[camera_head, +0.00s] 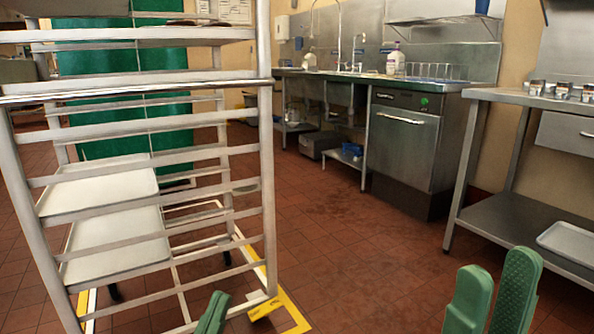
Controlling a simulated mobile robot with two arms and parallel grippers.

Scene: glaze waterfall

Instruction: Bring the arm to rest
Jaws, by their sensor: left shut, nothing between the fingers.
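My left gripper (213,313) shows at the bottom edge, left of the middle. Its green fingers are together and nothing is between them. It is in front of the lower right corner of the rack. My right gripper (496,285) shows at the bottom right, with its two green fingers pointing up and a gap between them. It looks open and empty, over the red tiled floor in the picture. The arms behind both grippers are out of view.
A tall metal rack (268,180) with two white trays (117,243) stands at left, inside yellow floor tape (290,312). A steel table (512,97) with small jars and a lower tray (570,240) is at right. A dishwasher (402,145) stands behind. The middle floor is clear.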

